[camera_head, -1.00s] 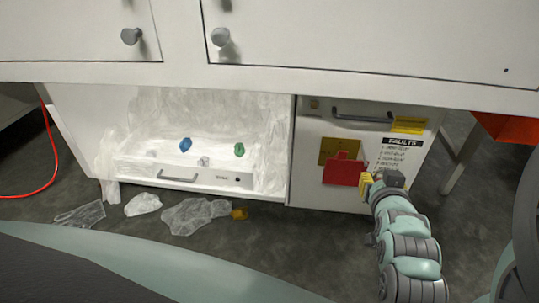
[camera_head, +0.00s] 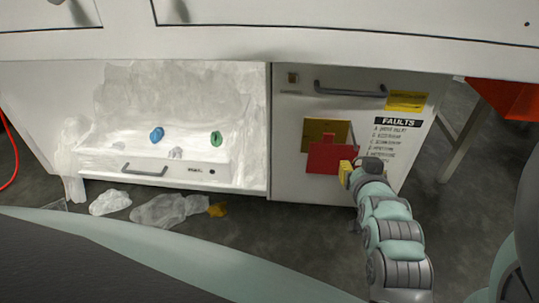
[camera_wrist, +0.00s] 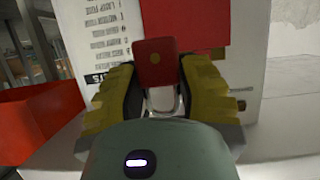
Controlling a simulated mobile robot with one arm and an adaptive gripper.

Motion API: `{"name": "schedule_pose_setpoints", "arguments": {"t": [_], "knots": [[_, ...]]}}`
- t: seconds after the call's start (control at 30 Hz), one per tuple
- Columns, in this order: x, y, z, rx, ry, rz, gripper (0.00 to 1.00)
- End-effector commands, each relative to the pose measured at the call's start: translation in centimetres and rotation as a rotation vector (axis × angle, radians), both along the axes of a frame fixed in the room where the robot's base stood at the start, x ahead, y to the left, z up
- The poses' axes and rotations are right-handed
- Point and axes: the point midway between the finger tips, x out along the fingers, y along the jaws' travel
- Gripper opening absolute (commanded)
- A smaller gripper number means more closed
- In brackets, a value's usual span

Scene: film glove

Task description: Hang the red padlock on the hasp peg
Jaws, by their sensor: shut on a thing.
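The red padlock (camera_wrist: 155,58) is between the yellow fingers of my gripper (camera_wrist: 155,85) in the wrist view, with its pale shackle (camera_wrist: 160,100) toward the palm. In the head view my gripper (camera_head: 349,172) is shut close to the right edge of a red plate (camera_head: 326,160), and the padlock cannot be told apart there. That plate hangs in front of a yellow plate (camera_head: 313,128) on the white door (camera_head: 285,170). I cannot clearly pick out the hasp peg. A small rod-like piece (camera_wrist: 241,91) shows right of my fingers in the wrist view.
The door has a dark bar handle (camera_head: 350,91) and a FAULTS list (camera_head: 398,145). An orange-red box (camera_head: 500,100) is at the right. Left is a plastic-lined bay (camera_head: 180,95) with blue (camera_head: 156,134) and green (camera_head: 216,138) pieces. Crumpled film (camera_head: 165,210) lies on the floor.

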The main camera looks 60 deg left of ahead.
Motion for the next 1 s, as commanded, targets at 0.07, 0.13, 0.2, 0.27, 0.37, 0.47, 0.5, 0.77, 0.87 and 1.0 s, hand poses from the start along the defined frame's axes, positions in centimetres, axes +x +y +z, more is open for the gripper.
{"name": "schedule_pose_setpoints", "arguments": {"t": [0.07, 0.13, 0.2, 0.27, 0.37, 0.47, 0.5, 0.77, 0.87, 1.0], "knots": [[0.3, 0.5, -0.1, 0.003, -0.003, 0.004, 0.00], [0.5, 0.8, -0.1, 0.002, -0.002, 0.004, 0.00], [0.7, 1.1, -0.2, 0.002, -0.001, 0.004, 0.00], [1.0, 1.4, -0.3, 0.002, -0.001, 0.004, 0.00], [1.3, 1.8, -0.3, 0.003, -0.001, 0.004, 0.00], [1.7, 2.3, -0.3, 0.003, -0.002, 0.004, 0.00], [1.9, 2.5, -0.4, 0.003, -0.002, 0.004, 0.00], [2.8, 3.6, -0.5, 0.002, -0.001, 0.004, 0.00], [3.2, 4.0, -0.5, 0.003, -0.001, 0.004, 0.00], [3.7, 4.6, -0.6, 0.002, -0.001, 0.004, 0.00]]}}
